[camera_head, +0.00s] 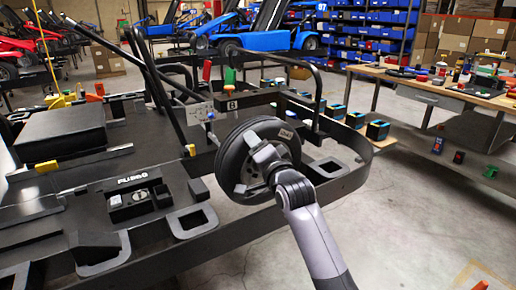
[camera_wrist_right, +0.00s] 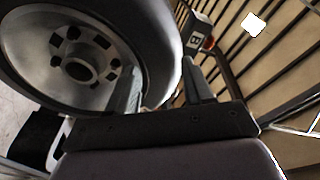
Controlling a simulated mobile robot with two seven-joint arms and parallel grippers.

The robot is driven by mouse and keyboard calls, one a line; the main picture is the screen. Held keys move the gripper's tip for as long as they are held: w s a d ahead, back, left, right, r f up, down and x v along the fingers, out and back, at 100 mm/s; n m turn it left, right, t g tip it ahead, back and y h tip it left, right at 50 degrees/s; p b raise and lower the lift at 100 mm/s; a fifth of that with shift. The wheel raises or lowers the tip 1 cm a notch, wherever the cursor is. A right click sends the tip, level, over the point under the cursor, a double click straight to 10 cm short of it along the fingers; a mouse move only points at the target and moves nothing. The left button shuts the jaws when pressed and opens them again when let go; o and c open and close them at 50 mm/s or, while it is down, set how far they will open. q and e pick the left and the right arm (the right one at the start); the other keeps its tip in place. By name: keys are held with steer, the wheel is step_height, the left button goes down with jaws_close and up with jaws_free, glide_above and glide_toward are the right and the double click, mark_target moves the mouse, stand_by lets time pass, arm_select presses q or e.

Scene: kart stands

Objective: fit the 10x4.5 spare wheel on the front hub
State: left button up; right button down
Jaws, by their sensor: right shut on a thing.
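The wheel (camera_head: 231,163), a black tyre on a grey rim, stands upright at the near front corner of the kart stand. A small pale label on its tyre is too small to read. My right gripper (camera_head: 263,158) is shut on the wheel, at its near side. In the right wrist view the wheel (camera_wrist_right: 45,75) fills the upper left, its rim showing a centre bore and a ring of holes. The tyre runs between the two fingers of my right gripper (camera_wrist_right: 163,82). The front hub cannot be made out; the wheel hides what lies behind it. My left gripper is not in view.
The kart stand's black frame (camera_head: 330,188) curves around the wheel's right side, with upright bars behind it. A black box (camera_head: 60,133) lies on the deck. A workbench (camera_head: 440,98) with small parts stands at right. The floor (camera_head: 400,230) at the lower right is mostly clear.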

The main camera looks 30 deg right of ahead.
steer(key=shift+w+r, duration=0.4)
steer(key=shift+r, duration=0.15)
steer(key=shift+c, duration=1.8)
jaws_free()
steer(key=shift+s, duration=0.1)
steer(key=s+a+f+n+g+y, duration=0.15)
steer(key=s+f+n+g, duration=0.25)
steer(key=s+f, duration=0.65)
steer(key=s+a+f+n+g, duration=0.35)
steer(key=s+f, duration=0.55)
steer(key=s, duration=0.3)
steer(key=s+f+n+g, duration=0.3)
steer(key=s+n+g, duration=0.1)
steer(key=s, duration=0.5)
steer(key=s+f+n+g, duration=0.4)
steer(key=s, duration=0.5)
steer(key=w+a+f+t+y+p, duration=0.2)
steer(key=w+a+f+t+p, duration=0.1)
steer(key=w+t, duration=0.3)
steer(key=shift+w+a+f+t+p, duration=0.2)
steer(key=shift+a+f+t+p, duration=0.1)
steer(key=shift+f+t, duration=0.55)
